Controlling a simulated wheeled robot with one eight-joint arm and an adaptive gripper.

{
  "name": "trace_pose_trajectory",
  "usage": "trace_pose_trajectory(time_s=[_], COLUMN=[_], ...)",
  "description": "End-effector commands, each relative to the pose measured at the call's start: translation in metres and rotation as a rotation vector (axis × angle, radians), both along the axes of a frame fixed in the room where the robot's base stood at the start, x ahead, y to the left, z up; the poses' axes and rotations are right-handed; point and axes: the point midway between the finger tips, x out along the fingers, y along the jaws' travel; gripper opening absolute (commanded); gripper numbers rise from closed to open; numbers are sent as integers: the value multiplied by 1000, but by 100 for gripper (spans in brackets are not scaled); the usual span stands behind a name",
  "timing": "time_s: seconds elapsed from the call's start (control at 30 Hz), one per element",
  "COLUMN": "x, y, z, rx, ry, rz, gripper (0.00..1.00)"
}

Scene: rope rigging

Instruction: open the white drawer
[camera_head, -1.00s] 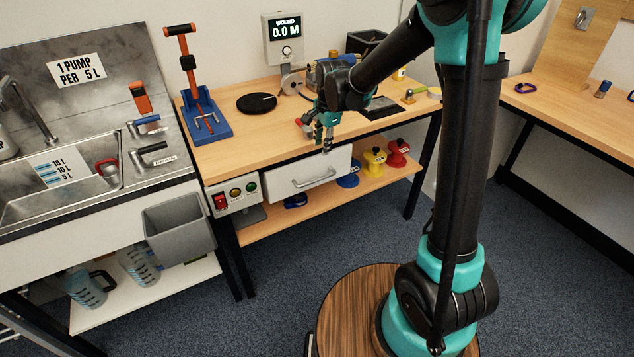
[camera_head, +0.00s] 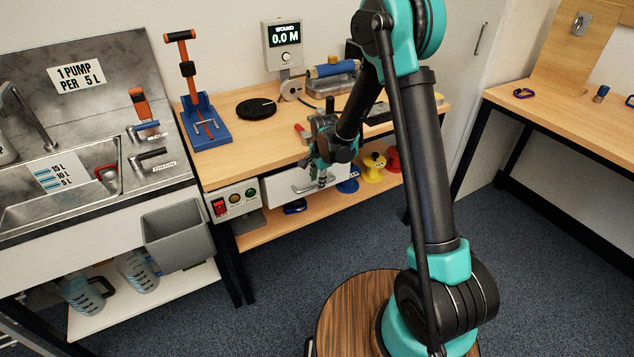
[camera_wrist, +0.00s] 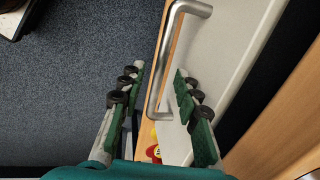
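The white drawer (camera_head: 283,189) sits under the wooden workbench top, right of a small switch box, and looks shut. Its front also shows in the wrist view (camera_wrist: 230,50). A silver bar handle (camera_wrist: 160,75) runs along its front and lies between my finger pads in the wrist view. My gripper (camera_head: 321,182) is at the drawer front, pointing down at the handle. In the wrist view my gripper (camera_wrist: 155,95) is open, with one green-padded finger on each side of the handle and a visible gap to each. I cannot tell whether anything touches.
The switch box (camera_head: 233,201) with red, yellow and green buttons is left of the drawer. A grey bin (camera_head: 178,234) hangs further left. Blue, yellow (camera_head: 373,167) and red spools stand on the lower shelf. The bench top (camera_head: 240,155) is above the drawer.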

Motion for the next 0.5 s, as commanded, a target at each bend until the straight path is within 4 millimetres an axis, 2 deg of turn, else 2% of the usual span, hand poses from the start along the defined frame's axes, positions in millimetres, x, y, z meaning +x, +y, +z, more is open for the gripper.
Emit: trace_pose_trajectory(time_s=[0.2,0.43,0.5], x=[1,1,1], y=[1,1,1], z=[-10,-10,-10], rx=[0,0,0], ry=[0,0,0], rz=[0,0,0], gripper=[33,33,26])
